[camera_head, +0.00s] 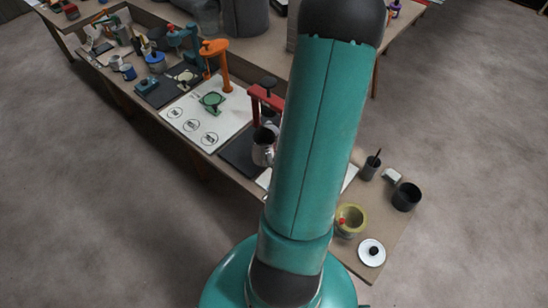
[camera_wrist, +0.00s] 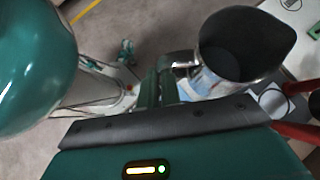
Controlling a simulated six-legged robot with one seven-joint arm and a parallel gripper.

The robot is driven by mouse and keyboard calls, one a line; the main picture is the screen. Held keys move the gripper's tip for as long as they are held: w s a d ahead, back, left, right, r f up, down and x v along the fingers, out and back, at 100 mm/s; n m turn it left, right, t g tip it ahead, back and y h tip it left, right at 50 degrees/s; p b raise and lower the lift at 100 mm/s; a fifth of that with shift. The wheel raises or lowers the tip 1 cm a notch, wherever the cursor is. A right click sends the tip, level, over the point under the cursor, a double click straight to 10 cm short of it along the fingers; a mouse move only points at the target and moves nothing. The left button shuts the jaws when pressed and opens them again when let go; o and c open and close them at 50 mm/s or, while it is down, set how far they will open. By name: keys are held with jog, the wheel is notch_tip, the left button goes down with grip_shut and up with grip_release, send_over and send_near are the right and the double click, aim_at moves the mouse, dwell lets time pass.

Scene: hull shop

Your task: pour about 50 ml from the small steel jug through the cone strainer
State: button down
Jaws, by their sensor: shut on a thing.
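The small steel jug (camera_wrist: 243,50) fills the upper right of the wrist view, its wide mouth facing the camera and its inside dark. My gripper (camera_wrist: 172,78) is shut at the jug's handle, on the jug's left side. I cannot tell any liquid level in the jug. In the head view the jug (camera_head: 263,149) shows just left of my arm, near a dark mat and below a red stand (camera_head: 264,97). My arm hides the gripper there. I cannot make out the cone strainer for certain in either view.
A white board (camera_head: 205,118) with printed circles lies left of the jug. An orange stand (camera_head: 217,62) rises behind it. Right of my arm are a yellow-green bowl (camera_head: 349,219), a black cup (camera_head: 406,196) and a white disc (camera_head: 371,253). The floor left of the bench is clear.

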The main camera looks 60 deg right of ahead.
notch_tip(320, 180, up, 6)
jog(key=shift+s, duration=0.2)
dwell(0.4)
jog(key=w+a+f+m+t+h, duration=0.1)
jog(key=w+a+f, duration=0.15)
jog(key=w, duration=0.55)
jog(key=w+a+f+m+h, duration=0.1)
jog(key=w+a+f+m, duration=0.1)
jog(key=w+f, duration=0.35)
jog(key=w+a+f+m+t, duration=0.1)
jog(key=w+a, duration=0.2)
jog(key=w, duration=0.6)
jog(key=w+a+r+m+h, duration=0.1)
jog(key=w+a+m+h, duration=0.1)
jog(key=w+a, duration=0.6)
jog(key=w+a+r+m+t+h, duration=0.1)
jog(key=w+a+m, duration=0.3)
jog(key=w+a, duration=0.5)
jog(key=a+r+h, duration=0.1)
jog(key=a, duration=0.3)
jog(key=shift+r+h, duration=0.15)
jog(key=shift+h, duration=0.25)
